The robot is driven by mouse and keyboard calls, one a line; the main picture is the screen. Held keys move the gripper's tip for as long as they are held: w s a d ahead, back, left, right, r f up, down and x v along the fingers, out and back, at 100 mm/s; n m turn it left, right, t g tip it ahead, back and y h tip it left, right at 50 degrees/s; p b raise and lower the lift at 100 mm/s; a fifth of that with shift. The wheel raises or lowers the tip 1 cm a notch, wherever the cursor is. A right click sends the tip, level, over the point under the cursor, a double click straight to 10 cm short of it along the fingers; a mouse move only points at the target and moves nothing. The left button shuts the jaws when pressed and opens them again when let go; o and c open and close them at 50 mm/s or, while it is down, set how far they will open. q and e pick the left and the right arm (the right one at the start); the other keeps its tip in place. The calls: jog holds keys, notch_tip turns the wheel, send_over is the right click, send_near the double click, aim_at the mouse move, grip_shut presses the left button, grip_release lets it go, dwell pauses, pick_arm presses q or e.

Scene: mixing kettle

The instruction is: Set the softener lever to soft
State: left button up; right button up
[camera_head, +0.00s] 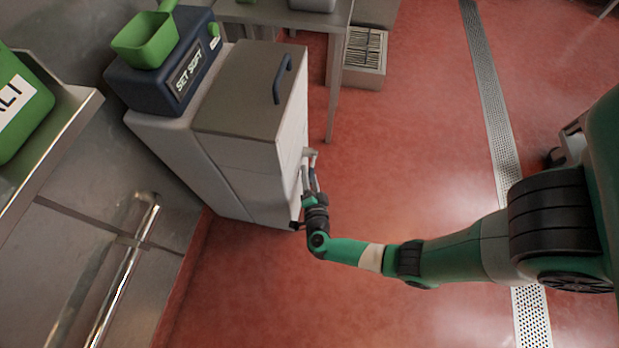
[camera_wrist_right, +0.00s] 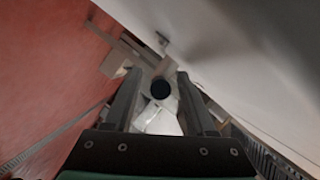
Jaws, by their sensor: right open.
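The softener is a pale grey cabinet (camera_head: 250,175) with a dark blue box on top, whose display (camera_head: 188,75) reads "SET SOFT". My right gripper (camera_head: 309,178) is at the cabinet's front face, its fingers pointing away from my arm along that face. In the right wrist view the gripper (camera_wrist_right: 160,96) is open, and a round dark knob (camera_wrist_right: 161,89) shows between its fingers, with pale metal parts around it. This looks like the end of the lever; whether the fingers touch it I cannot tell. The lever's setting is not readable. My left gripper is out of view.
A green hopper (camera_head: 146,40) sits on the blue box. A dark curved handle (camera_head: 283,79) is on the cabinet's lid. A steel table (camera_head: 290,15) stands behind, with a floor grate box (camera_head: 364,60) beside it.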

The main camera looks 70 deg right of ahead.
grip_shut()
dwell(1.4)
